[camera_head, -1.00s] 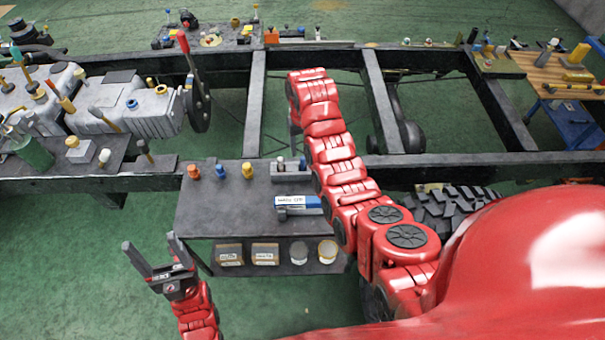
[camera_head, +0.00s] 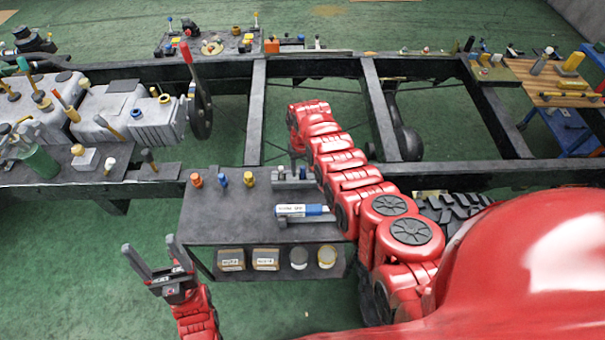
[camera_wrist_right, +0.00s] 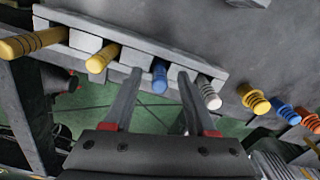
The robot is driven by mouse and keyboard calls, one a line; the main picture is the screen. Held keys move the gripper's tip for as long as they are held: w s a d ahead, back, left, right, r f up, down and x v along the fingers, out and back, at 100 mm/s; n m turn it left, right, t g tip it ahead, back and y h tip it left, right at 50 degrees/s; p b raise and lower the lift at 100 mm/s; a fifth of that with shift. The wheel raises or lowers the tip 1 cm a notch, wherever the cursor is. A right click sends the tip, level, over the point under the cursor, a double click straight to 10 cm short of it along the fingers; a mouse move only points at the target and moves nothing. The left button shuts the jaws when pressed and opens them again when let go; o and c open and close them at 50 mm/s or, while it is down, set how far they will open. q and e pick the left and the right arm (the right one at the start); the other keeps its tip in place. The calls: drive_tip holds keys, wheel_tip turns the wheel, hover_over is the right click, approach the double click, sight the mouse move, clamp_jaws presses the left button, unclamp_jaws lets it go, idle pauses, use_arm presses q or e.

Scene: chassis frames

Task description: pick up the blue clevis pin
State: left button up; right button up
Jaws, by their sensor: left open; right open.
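In the right wrist view, a blue clevis pin (camera_wrist_right: 160,78) sits in a grey slotted rack (camera_wrist_right: 85,30), between an orange-yellow pin (camera_wrist_right: 103,58) and a white pin (camera_wrist_right: 208,92). My right gripper (camera_wrist_right: 160,74) is open, its fingertips on either side of the blue pin in the picture; contact cannot be told. In the head view the right arm (camera_head: 335,160) reaches to the rack (camera_head: 292,184), hiding part of it and the gripper. Another blue pin (camera_head: 222,180) stands on the cart top. My left gripper (camera_head: 149,248) is open and empty, left of the cart.
The dark cart (camera_head: 225,225) also bears an orange pin (camera_head: 196,180), a yellow pin (camera_head: 249,179) and a blue-and-white tube (camera_head: 302,210). Boxes and round tins lie on its lower shelf. The chassis frame (camera_head: 215,172) runs behind it. Green floor is clear at left.

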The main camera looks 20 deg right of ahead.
drive_tip(key=shift+f, duration=0.15)
clamp_jaws()
drive_tip(key=shift+r, duration=0.2)
idle(0.6)
